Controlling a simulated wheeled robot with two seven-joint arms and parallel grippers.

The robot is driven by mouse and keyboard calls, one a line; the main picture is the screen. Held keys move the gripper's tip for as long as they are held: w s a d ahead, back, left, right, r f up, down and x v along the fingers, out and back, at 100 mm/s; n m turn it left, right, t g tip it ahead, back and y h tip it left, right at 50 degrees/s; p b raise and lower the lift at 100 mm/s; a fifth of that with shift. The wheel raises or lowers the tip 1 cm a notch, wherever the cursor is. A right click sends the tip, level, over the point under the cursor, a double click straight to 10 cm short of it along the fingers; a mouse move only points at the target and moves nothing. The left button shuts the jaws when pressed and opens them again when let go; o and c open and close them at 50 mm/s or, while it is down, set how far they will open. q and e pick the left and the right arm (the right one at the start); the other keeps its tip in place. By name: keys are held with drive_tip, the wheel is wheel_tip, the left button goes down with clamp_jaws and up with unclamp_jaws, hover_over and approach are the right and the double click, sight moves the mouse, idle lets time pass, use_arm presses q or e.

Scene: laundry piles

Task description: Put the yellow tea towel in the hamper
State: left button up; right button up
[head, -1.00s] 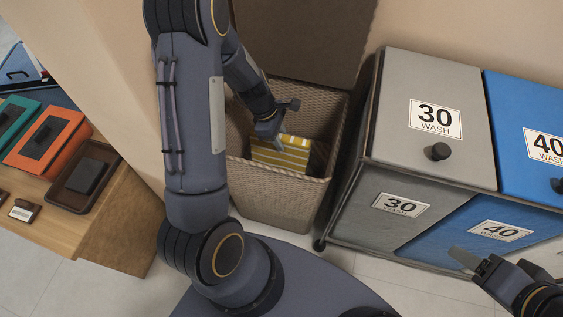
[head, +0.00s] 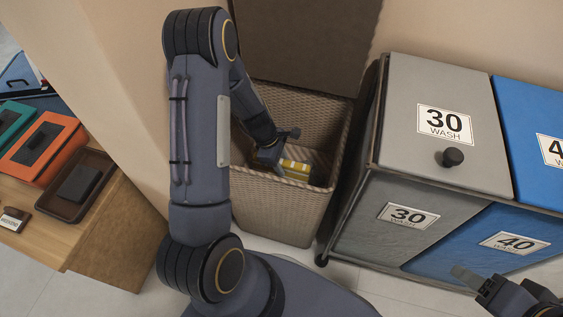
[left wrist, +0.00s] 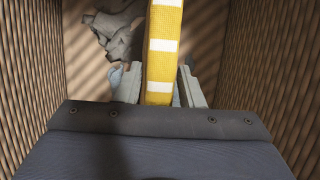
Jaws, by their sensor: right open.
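The hamper (head: 285,206) is a beige woven basket with an open top, in the middle of the head view. The yellow tea towel (head: 297,170) has white stripes and hangs inside the hamper, below its rim. My left gripper (head: 272,157) reaches down into the hamper. In the left wrist view its fingers are closed against both sides of the towel (left wrist: 162,55), which hangs folded between them. The hamper's front wall hides the towel's lower part in the head view. My right gripper (head: 474,282) is open and empty at the lower right.
Grey cloth (left wrist: 120,35) lies at the hamper bottom. Grey (head: 440,125) and blue (head: 530,130) wash bins stand right of the hamper. A wooden table (head: 100,235) with trays (head: 80,185) is at the left. A wall rises behind the hamper.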

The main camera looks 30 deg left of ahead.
use_arm(q)
drive_tip(key=shift+o, duration=1.3)
wheel_tip(320, 180, up, 19)
drive_tip(key=s+a+m+t+p, duration=0.1)
drive_tip(key=s+a+m+p, duration=0.15)
drive_tip(key=p, duration=0.35)
drive_tip(key=s+d+r+m+t, duration=0.1)
drive_tip(key=s+d+r+m, duration=0.3)
drive_tip(key=s+r+m, duration=0.2)
drive_tip(key=s+d+r+m+t, duration=0.2)
drive_tip(key=s+d+r+m, duration=0.3)
drive_tip(key=s+m, duration=0.5)
wheel_tip(320, 180, up, 2)
drive_tip(key=shift+s+r+t, duration=0.15)
drive_tip(key=shift+s+t, duration=0.15)
drive_tip(key=shift+s, duration=0.4)
